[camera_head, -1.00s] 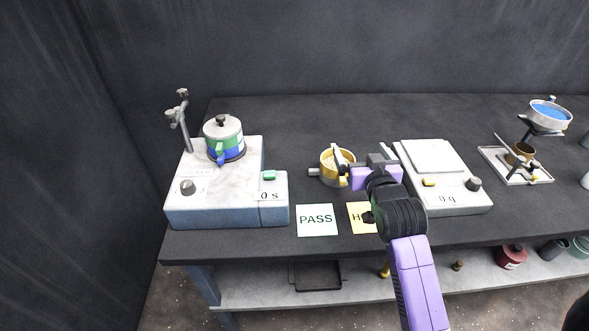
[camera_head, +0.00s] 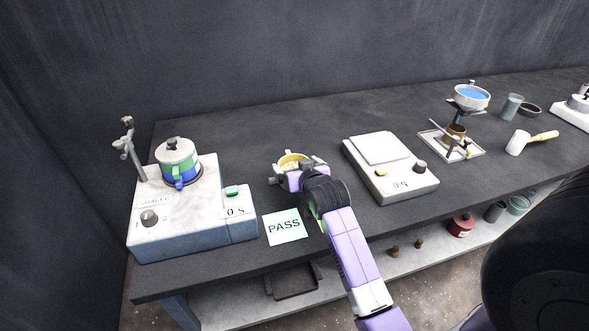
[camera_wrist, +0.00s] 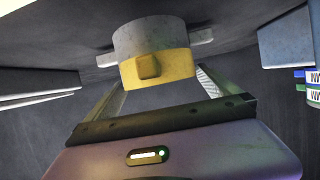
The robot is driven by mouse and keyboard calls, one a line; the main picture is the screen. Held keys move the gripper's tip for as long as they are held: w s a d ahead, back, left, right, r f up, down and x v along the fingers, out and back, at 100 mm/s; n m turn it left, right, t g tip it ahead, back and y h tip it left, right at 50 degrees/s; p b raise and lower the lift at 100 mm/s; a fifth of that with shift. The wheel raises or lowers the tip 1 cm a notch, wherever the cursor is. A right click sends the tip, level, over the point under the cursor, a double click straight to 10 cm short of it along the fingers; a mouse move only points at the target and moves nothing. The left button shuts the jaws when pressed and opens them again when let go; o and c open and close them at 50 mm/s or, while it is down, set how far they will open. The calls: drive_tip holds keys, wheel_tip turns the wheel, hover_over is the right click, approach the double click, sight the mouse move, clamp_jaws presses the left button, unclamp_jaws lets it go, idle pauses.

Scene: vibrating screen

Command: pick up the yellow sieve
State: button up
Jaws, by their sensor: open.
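The yellow sieve (camera_head: 290,159) stands on the dark table between the shaker and the balance, partly hidden behind my gripper (camera_head: 297,172) in the head view. In the wrist view, the sieve (camera_wrist: 160,68) shows a yellow band with a small yellow block on its side and a grey round part against it. My gripper (camera_wrist: 157,88) is open, with one finger on each side of the sieve. I cannot tell whether either finger touches it.
The shaker (camera_head: 150,222) with a green and blue pot (camera_head: 177,160) stands left. A PASS card (camera_head: 284,227) lies in front of the sieve. The balance (camera_head: 395,184) stands right, then a stand with a blue-filled funnel (camera_head: 472,96). Clear table lies behind the sieve.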

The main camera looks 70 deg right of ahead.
drive_tip(key=shift+x, duration=0.75)
drive_tip(key=shift+c, duration=0.4)
drive_tip(key=c, duration=1.1)
